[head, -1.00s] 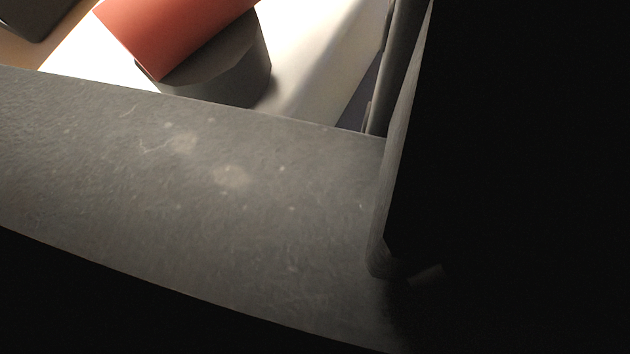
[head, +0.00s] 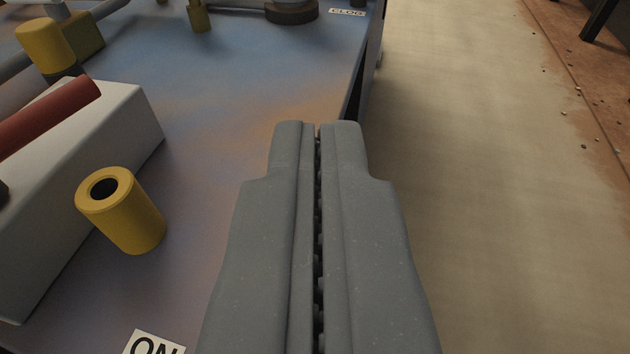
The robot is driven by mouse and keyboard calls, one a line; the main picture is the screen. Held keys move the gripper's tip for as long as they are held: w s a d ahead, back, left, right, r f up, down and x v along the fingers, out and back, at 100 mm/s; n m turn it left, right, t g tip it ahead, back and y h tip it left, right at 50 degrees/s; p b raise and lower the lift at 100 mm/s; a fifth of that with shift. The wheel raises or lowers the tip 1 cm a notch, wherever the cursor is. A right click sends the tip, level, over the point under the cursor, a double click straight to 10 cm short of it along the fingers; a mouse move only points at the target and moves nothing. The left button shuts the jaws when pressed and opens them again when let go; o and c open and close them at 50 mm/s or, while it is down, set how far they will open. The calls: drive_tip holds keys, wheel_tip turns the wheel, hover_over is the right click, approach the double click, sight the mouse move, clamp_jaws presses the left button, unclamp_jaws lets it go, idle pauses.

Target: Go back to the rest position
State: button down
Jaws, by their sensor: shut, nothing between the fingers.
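My gripper (head: 318,130) is in the middle of the head view, pointing away from the camera. Its two grey fingers lie side by side with only a thin dark gap, and nothing is held. It is above the right part of a blue-grey table top (head: 230,100), close to the table's right edge. The rest position itself is not marked by anything in view.
A yellow hollow cylinder (head: 138,225) stands left of my gripper, by a white block (head: 45,215) bearing a red cylinder (head: 45,112). Other yellow pieces (head: 45,45) and an "ON" label (head: 152,343) are on the table. Open floor (head: 480,180) lies right.

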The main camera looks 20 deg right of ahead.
drive_tip(key=shift+s+d, duration=0.15)
drive_tip(key=shift+s, duration=0.05)
idle(0.4)
drive_tip(key=w+a+r+y, duration=0.1)
drive_tip(key=a+r, duration=0.1)
drive_tip(key=r, duration=1)
drive_tip(key=w+a+r+n+y, duration=0.1)
drive_tip(key=a+r+y, duration=0.1)
drive_tip(key=r, duration=1)
drive_tip(key=w+a+r+y, duration=0.1)
drive_tip(key=a+r, duration=0.2)
drive_tip(key=r, duration=0.9)
drive_tip(key=s+d+r+n, duration=0.1)
drive_tip(key=s+r+n, duration=0.1)
drive_tip(key=s+r, duration=2.2)
wheel_tip(320, 180, up, 4)
drive_tip(key=shift+s+d+r+y, duration=0.15)
drive_tip(key=shift+s+r+y, duration=0.1)
drive_tip(key=shift+s+y, duration=0.1)
